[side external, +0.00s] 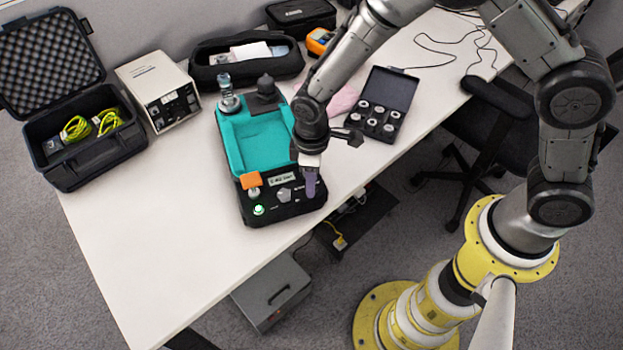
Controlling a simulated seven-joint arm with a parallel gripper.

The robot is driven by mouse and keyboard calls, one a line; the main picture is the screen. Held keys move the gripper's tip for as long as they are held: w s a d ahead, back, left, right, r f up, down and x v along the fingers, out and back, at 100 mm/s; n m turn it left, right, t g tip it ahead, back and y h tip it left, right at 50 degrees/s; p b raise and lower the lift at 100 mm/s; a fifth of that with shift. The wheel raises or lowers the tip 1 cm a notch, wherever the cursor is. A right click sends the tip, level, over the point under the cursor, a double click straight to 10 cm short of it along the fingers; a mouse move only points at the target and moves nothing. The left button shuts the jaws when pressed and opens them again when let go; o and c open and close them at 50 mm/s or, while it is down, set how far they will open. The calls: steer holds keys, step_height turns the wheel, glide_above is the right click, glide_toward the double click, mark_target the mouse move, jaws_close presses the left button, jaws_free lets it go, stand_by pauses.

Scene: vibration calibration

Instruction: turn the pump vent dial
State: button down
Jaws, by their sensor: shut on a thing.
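The pump (234,158) is a teal and black unit on the white table, with a black control panel at its near end. My gripper (311,190) points down at the right end of that panel, with purplish fingers low against it. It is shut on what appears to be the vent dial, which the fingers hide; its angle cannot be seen. A grey knob (284,194) sits just left of the fingers. An orange block (251,181) and a lit green button (258,210) are farther left on the panel.
A clear fitting (228,95) and a black knob (265,86) stand at the pump's far end. A black case of weights (386,100) lies open to the right. A white instrument box (157,88) and open foam case (75,140) stand left. The table's front left is clear.

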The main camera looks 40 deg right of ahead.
steer(key=shift+r+m, duration=0.1)
steer(key=shift+m, duration=1.6)
steer(key=c, duration=0.6)
jaws_free()
step_height(320, 180, up, 14)
